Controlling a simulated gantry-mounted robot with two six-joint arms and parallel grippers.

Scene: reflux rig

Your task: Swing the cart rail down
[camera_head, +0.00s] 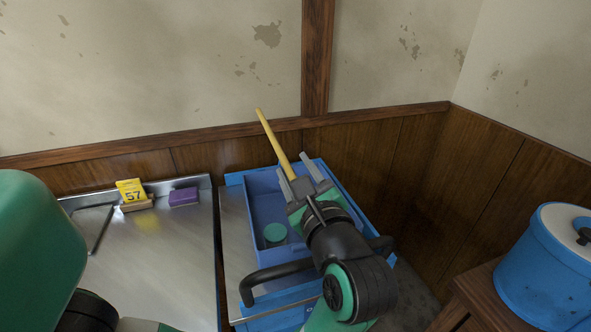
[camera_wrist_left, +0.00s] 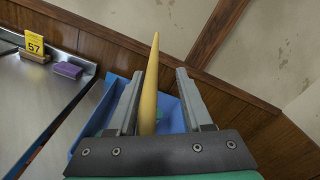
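In the left wrist view, the rail (camera_wrist_left: 149,95) shows between the fingers (camera_wrist_left: 159,72), nearer the left finger. I cannot tell whether it touches that finger. The rail's lower end is hidden behind the gripper. My right gripper is not in view.
A round green item (camera_head: 275,232) lies in the cart's blue tray. A black handle (camera_head: 275,273) is at the cart's front. Left is a metal table (camera_head: 150,265) with a yellow 57 card (camera_head: 131,191) and a purple block (camera_head: 184,197). A blue drum (camera_head: 545,265) stands right.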

